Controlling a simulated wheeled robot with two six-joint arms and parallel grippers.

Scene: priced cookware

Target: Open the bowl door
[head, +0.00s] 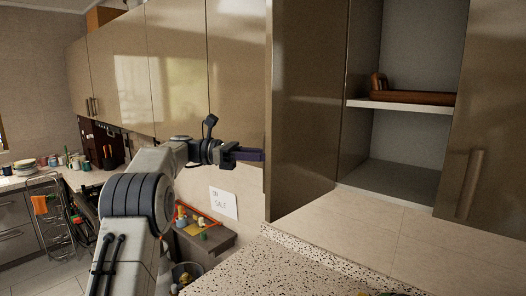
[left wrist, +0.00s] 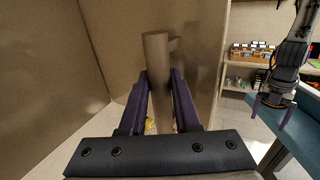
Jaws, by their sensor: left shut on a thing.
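The brown cabinet door (head: 305,90) stands swung out, and the cabinet interior (head: 400,140) shows to its right. My left gripper (head: 252,154) is at the door's outer face, with its fingertips partly hidden behind the door edge in the head view. In the left wrist view, the left gripper (left wrist: 160,95) has its purple fingers around the vertical bar handle (left wrist: 157,65), shut on it. My right gripper (left wrist: 272,112) shows at the right of the left wrist view, fingers apart and empty. No bowl can be made out.
A shelf (head: 400,106) in the cabinet holds a brown wooden item (head: 410,96). A closed door (head: 495,120) with a bar handle (head: 470,185) is at the right. A speckled counter (head: 270,272) lies below. More closed wall cabinets (head: 175,70) line the left.

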